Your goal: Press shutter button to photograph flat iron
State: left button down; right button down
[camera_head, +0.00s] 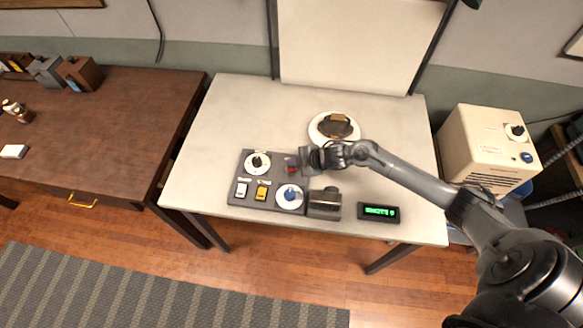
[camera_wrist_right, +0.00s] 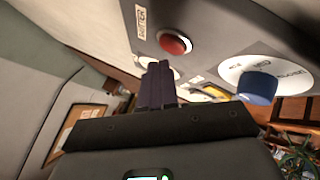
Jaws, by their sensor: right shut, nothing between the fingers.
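The flat iron (camera_head: 334,126), dark with a brown part, lies on a round white plate (camera_head: 316,137) on the pale table. A grey control panel (camera_head: 233,194) lies near the table's front edge. Its red shutter button (camera_head: 291,168) also shows in the right wrist view (camera_wrist_right: 174,43), beside a SHUTTER label (camera_wrist_right: 142,20). My right gripper (camera_head: 304,160) is shut and empty, beside the red button on its right. In the wrist view its dark fingers (camera_wrist_right: 158,85) are together below the button, apart from it in the picture. My left gripper is not in view.
The panel also has a blue knob (camera_head: 290,194), a black knob (camera_head: 257,161), a white switch (camera_head: 241,189) and a yellow switch (camera_head: 262,192). A dark boxy device (camera_head: 325,203) and a green display (camera_head: 379,212) reading SHOTS 0 stand right of it. A white backdrop (camera_head: 358,45) rises behind.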

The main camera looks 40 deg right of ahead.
jog(key=shift+f, duration=0.15)
dwell(0.3)
jog(key=shift+f, duration=0.3)
jog(key=shift+f, duration=0.1)
dwell(0.4)
jog(key=shift+f, duration=0.15)
jog(key=shift+f+b, duration=0.2)
jog(key=shift+b, duration=0.15)
dwell(0.3)
jog(key=shift+r, duration=0.15)
jog(key=shift+r+p, duration=0.75)
jog(key=shift+p, duration=0.2)
jog(key=shift+r, duration=0.1)
